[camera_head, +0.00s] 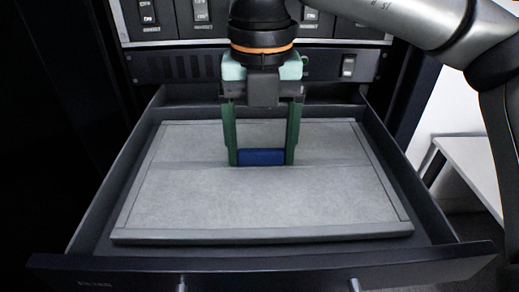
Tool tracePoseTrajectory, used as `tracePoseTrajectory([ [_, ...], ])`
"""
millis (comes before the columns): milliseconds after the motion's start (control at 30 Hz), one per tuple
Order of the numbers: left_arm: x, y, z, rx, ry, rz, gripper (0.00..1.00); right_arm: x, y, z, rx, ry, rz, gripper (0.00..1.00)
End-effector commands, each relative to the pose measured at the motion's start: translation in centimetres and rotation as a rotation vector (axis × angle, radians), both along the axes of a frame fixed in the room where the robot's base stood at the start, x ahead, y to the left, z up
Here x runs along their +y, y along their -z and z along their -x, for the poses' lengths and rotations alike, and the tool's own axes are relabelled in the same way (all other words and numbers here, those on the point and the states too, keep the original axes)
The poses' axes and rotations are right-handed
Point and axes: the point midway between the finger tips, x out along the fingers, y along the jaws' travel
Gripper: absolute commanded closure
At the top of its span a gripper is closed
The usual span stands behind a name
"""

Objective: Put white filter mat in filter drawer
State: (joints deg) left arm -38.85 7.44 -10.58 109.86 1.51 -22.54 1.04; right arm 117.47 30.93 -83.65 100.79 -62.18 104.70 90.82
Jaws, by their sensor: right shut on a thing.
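The filter mat (200,205) is a flat, pale grey-white panel with a raised grey border. It lies level within the walls of the open filter drawer (262,268), with dark gaps around it. I cannot tell whether it touches the drawer floor. A blue grip block (262,157) stands at the middle of the mat. My right gripper (262,150), with green fingers, comes straight down from above and is shut on the blue block. The fingertips hide the block's ends. My left gripper is not in view.
A dark cabinet front with white switch panels (200,16) and a rocker switch (348,65) stands behind the drawer. Dark cabinet sides flank it. A white table (468,165) stands at the right. My right arm crosses the upper right.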

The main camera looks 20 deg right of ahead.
Motion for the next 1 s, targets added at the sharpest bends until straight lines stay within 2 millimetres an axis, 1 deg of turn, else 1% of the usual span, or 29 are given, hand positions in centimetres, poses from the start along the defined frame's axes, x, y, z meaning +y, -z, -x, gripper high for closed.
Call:
tracePoseTrajectory([
  [33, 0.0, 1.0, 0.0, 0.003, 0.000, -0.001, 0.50, 0.1, 1.0, 0.1, -0.002, 0.001, -0.002, 0.83],
  [267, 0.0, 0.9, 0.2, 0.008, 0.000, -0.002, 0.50, 0.1, 0.9, 0.1, -0.003, 0.002, -0.002, 0.83],
  [400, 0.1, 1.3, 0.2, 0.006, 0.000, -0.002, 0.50, 0.1, 1.2, 0.1, -0.002, 0.002, -0.002, 0.83],
  [433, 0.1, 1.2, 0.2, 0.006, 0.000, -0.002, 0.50, 0.1, 1.2, 0.1, -0.002, 0.002, -0.002, 0.20],
  [600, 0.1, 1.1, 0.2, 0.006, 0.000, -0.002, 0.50, 0.1, 1.1, 0.1, -0.002, 0.002, -0.002, 0.01],
  [867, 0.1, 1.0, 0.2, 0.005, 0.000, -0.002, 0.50, 0.1, 1.0, 0.1, -0.002, 0.002, -0.001, 0.00],
  [933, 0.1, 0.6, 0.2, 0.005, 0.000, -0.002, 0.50, 0.1, 0.6, 0.1, -0.002, 0.002, -0.001, 0.00],
  [1000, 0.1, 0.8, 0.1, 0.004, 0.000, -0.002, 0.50, 0.1, 0.0, 0.0, -0.004, 0.003, -0.002, 0.00],
])
